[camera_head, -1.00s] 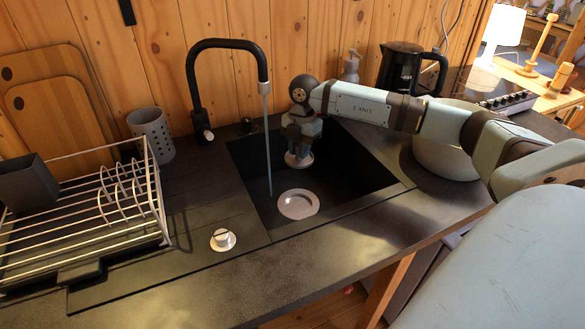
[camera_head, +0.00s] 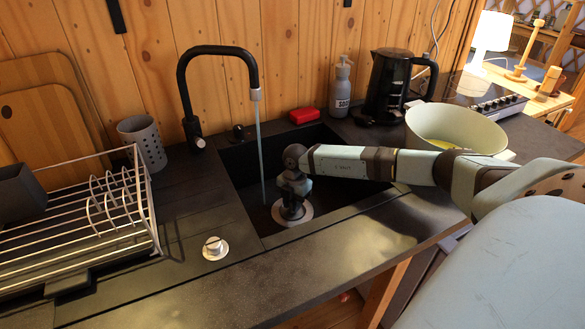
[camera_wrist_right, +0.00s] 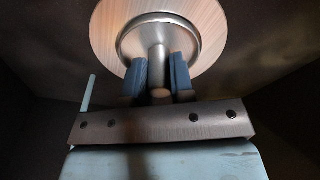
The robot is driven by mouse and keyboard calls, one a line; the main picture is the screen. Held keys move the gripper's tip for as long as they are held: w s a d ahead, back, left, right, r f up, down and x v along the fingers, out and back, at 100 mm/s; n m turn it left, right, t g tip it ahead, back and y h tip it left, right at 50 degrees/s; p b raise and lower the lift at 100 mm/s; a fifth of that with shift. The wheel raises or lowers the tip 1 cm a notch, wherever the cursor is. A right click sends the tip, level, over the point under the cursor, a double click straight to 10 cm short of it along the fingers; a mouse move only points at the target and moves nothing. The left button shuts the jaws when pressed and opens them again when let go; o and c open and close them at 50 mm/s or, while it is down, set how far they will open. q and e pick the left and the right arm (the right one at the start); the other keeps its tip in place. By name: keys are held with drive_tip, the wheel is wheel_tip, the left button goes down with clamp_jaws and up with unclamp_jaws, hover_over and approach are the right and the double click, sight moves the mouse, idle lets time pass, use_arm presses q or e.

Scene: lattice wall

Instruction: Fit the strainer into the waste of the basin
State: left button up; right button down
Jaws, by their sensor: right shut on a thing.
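The black basin (camera_head: 238,170) is sunk into the dark counter. The pale round waste (camera_head: 306,215) is in its floor, partly hidden by my right gripper (camera_head: 291,204). In the right wrist view, my right gripper (camera_wrist_right: 159,76) is shut on the upright stem of the metal strainer (camera_wrist_right: 127,45). The strainer's round rim lies within the outline of the wider, shiny waste flange (camera_wrist_right: 105,30). I cannot tell whether the strainer is seated or held slightly above. The head view hides most of the strainer behind the gripper. My left gripper is not in view.
Water runs from the black tap (camera_head: 187,90) to the left of my right gripper. A white knob (camera_head: 215,248) stands on the counter in front. The wire dish rack (camera_head: 70,215) is left; a red sponge (camera_head: 304,115), soap bottle (camera_head: 341,88), kettle (camera_head: 388,85) and large bowl (camera_head: 455,126) stand behind and right.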

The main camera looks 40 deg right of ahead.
drive_tip(key=shift+f, duration=0.4)
drive_tip(key=shift+f, duration=0.1)
drive_tip(key=c, duration=1)
unclamp_jaws()
